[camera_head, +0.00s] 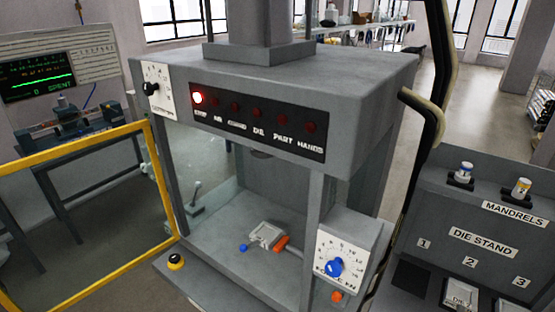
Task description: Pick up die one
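The die stand (480,250) is at the right, with slots labelled 1, 2 and 3. Below label 1 is a bare dark pad (411,277). Below label 2 is a grey die (459,293), cut off by the bottom edge, its marking hard to read. Below label 3 only the corner of something shows. Another light grey block, perhaps a die (265,235), lies on the press bed, with an orange part (282,243) beside it; I cannot read a number on it. Neither of my grippers is in view.
The press frame (285,85) fills the middle, with a lit lamp (198,97) on its panel. A yellow-framed gate (80,215) stands at the left. A dial box (341,258) is at the press's front right. Two mandrels (465,170) (521,187) stand on the shelf above the die stand.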

